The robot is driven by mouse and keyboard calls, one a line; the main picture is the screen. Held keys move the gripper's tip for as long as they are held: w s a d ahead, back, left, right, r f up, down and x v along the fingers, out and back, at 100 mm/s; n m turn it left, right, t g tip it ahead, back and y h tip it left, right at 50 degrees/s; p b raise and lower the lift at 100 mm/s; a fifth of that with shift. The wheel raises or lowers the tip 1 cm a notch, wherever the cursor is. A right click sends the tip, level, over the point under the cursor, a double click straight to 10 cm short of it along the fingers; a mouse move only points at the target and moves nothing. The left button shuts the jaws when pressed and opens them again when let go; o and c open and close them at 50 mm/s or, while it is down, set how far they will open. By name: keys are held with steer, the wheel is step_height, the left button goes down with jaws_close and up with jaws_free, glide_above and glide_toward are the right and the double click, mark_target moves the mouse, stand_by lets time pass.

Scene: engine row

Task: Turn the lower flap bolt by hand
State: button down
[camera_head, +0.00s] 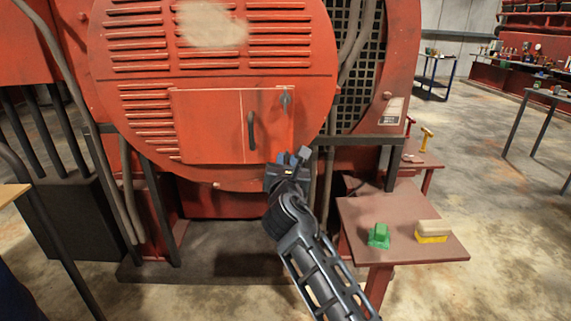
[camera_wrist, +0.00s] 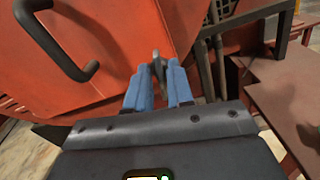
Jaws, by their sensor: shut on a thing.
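The red engine casing carries a rectangular flap (camera_head: 215,125) with a dark bar handle (camera_head: 251,130). The handle also shows in the wrist view (camera_wrist: 62,45). A grey upper bolt (camera_head: 285,99) sits at the flap's top right corner. My gripper (camera_head: 288,157) is at the flap's lower right corner. In the wrist view its two blue fingers (camera_wrist: 158,85) are closed around the grey lower flap bolt (camera_wrist: 157,64). The fingers hide part of the bolt, and its exact angle is hard to tell.
A small red-brown table (camera_head: 365,220) stands at the right, holding a green object (camera_head: 379,235) and a yellow-and-cream brush-like block (camera_head: 432,231). A dark rail (camera_head: 360,140) and pipes run close right of the flap. Open concrete floor lies farther right.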

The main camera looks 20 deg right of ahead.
steer(key=m+b, duration=0.1)
steer(key=m, duration=0.3)
steer(key=shift+f, duration=0.2)
steer(key=m+b, duration=0.2)
steer(key=m, duration=0.2)
steer(key=m+b, duration=0.3)
steer(key=m, duration=0.1)
steer(key=f+m+b, duration=0.1)
steer(key=m+b, duration=0.2)
steer(key=m, duration=0.2)
steer(key=shift+s+d, duration=0.1)
steer(key=shift+d, duration=0.05)
steer(key=m+b, duration=0.3)
steer(key=m, duration=0.1)
steer(key=shift+m, duration=0.4)
steer(key=shift+a+m+b, duration=0.2)
steer(key=shift+m+b, duration=4.15)
steer(key=shift+m, duration=1.55)
